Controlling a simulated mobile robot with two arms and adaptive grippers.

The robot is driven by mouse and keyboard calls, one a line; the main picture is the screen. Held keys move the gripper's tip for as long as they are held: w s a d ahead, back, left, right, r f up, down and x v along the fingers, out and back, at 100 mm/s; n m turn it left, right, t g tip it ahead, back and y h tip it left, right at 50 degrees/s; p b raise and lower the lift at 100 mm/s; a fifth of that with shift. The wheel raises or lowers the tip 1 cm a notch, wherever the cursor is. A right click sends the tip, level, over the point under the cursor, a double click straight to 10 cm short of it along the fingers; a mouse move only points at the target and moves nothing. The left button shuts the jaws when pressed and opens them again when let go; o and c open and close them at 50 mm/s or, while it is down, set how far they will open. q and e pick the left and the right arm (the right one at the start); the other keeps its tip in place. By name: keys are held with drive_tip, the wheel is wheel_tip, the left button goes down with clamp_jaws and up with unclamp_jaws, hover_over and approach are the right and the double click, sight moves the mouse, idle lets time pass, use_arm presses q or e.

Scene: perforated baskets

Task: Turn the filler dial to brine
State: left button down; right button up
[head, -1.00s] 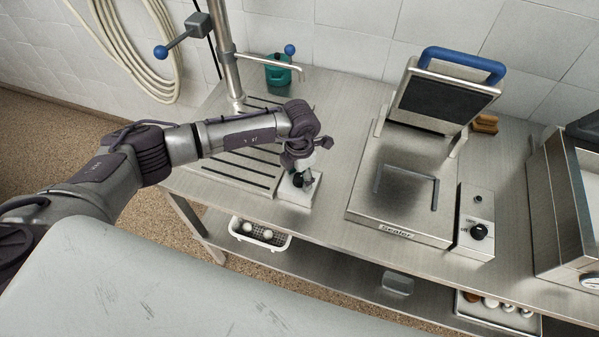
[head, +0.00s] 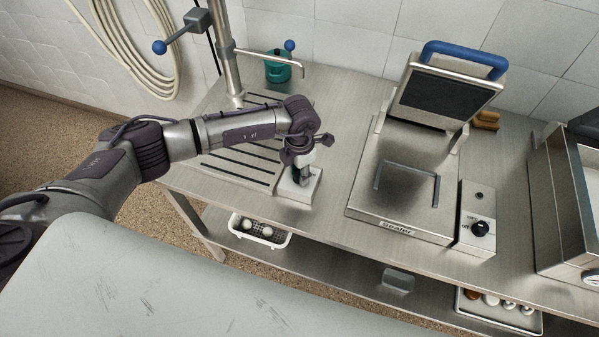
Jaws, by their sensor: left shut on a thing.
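The filler's control box (head: 313,190) is a small pale block on the steel counter, at the front edge of the slotted drain area. My left gripper (head: 301,178) points down onto its top and is shut on the filler dial, which it mostly hides. The dial's marks, including brine, cannot be read. The steel filler column (head: 228,50) with a spout and a blue-knobbed lever stands behind. My right gripper is not in view.
A sealer (head: 405,195) with a raised blue-handled lid stands to the right, with its own black-knobbed box (head: 479,205). A teal container (head: 277,68) stands under the spout. A white perforated basket (head: 259,231) holding pale round things is on the lower shelf.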

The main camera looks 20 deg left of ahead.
sight(299, 173)
use_arm(q)
drive_tip(key=m+b, duration=0.7)
drive_tip(key=b, duration=0.3)
drive_tip(key=m+b, duration=0.8)
drive_tip(key=b, duration=0.3)
drive_tip(key=shift+w+f, duration=0.1)
drive_tip(key=shift+f, duration=0.1)
drive_tip(key=shift+r+m+b, duration=0.25)
drive_tip(key=shift+m+b, duration=0.8)
drive_tip(key=shift+m, duration=0.05)
drive_tip(key=c, duration=0.8)
unclamp_jaws()
drive_tip(key=shift+o, duration=0.2)
wheel_tip(299, 173, up, 12)
